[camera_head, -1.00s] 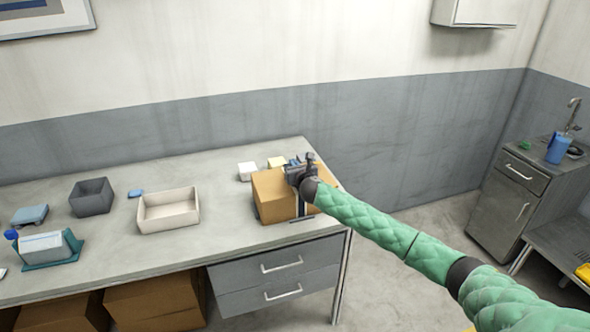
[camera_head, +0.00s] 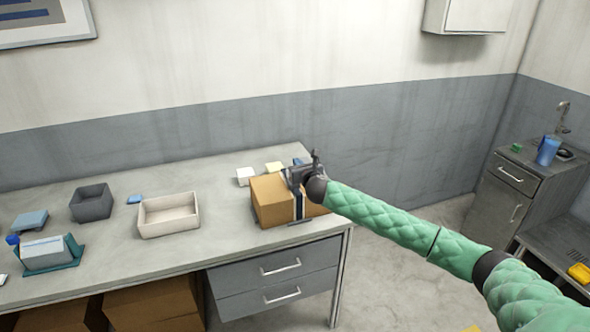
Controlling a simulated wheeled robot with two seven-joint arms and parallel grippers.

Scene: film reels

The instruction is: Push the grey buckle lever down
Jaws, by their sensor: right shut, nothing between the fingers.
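A brown cardboard box (camera_head: 271,203) sits at the right end of the grey worktop. A dark strap with a pale edge (camera_head: 299,207) runs down its front face. My right gripper (camera_head: 299,177) is shut and empty at the box's upper right part, over the strap. The green-sleeved arm comes in from the right. A dark upright piece (camera_head: 317,160) stands just above the gripper; I cannot tell whether it is the lever or part of my gripper. The grey buckle lever cannot be made out clearly, and contact with it cannot be told. My left gripper is out of view.
A cream open tray (camera_head: 169,225) and a dark grey bin (camera_head: 91,204) stand left of the box. A white block (camera_head: 244,177) and a yellowish block (camera_head: 275,168) lie behind it. The worktop (camera_head: 225,225) is clear between tray and box. Drawers (camera_head: 280,268) are below.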

